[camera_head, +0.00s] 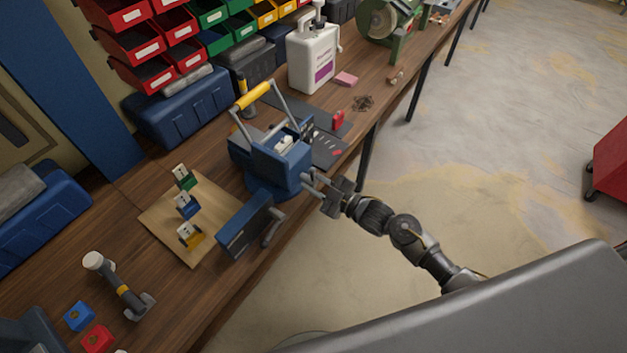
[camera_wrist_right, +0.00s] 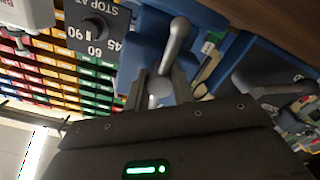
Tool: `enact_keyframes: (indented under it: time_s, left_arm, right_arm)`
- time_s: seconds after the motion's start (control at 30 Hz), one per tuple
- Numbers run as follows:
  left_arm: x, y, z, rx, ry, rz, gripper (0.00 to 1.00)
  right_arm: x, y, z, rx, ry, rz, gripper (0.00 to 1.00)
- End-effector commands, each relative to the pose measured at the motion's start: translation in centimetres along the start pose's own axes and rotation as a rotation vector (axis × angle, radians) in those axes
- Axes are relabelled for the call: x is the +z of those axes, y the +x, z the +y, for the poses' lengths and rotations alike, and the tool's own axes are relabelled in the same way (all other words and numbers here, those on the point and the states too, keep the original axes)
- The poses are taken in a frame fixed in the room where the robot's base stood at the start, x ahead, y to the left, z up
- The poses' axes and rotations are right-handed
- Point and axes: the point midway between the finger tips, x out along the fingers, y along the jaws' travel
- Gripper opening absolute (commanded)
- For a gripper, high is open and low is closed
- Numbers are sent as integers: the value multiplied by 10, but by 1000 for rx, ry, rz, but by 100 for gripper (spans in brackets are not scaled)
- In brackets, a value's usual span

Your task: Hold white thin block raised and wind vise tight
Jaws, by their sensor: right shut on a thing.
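The blue vise (camera_head: 272,172) stands at the bench's front edge. A small white piece (camera_head: 286,142) shows at its top, possibly the white thin block; I cannot tell whether the jaws touch it. My right gripper (camera_head: 309,184) is at the vise's front right side. In the right wrist view, its fingers (camera_wrist_right: 160,92) are shut on a grey handle (camera_wrist_right: 175,48) with a rounded end, in front of the vise's blue body (camera_wrist_right: 145,40). My left gripper is not in view.
A blue unit with a grey lever (camera_head: 245,226) stands left of the vise. A wooden board (camera_head: 160,215) bears several coloured blocks. A white jug (camera_head: 312,58) and stacked bins (camera_head: 140,45) stand behind.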

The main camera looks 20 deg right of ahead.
Motion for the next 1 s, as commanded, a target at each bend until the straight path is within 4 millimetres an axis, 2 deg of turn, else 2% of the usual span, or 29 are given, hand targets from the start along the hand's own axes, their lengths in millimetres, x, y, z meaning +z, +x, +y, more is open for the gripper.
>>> enact_keyframes:
  time_s: [0.33,0.87,0.9,1.0]
  left_arm:
    - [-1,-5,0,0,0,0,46]
    - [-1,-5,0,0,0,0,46]
    - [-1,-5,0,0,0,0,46]
    - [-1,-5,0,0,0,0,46]
  right_arm:
    - [2,-2,-3,-6,130,-6,2]
    - [3,-2,-3,-6,149,-7,2]
    - [3,-2,-3,-6,149,-7,27]
    - [2,-2,-3,-5,149,-6,40]
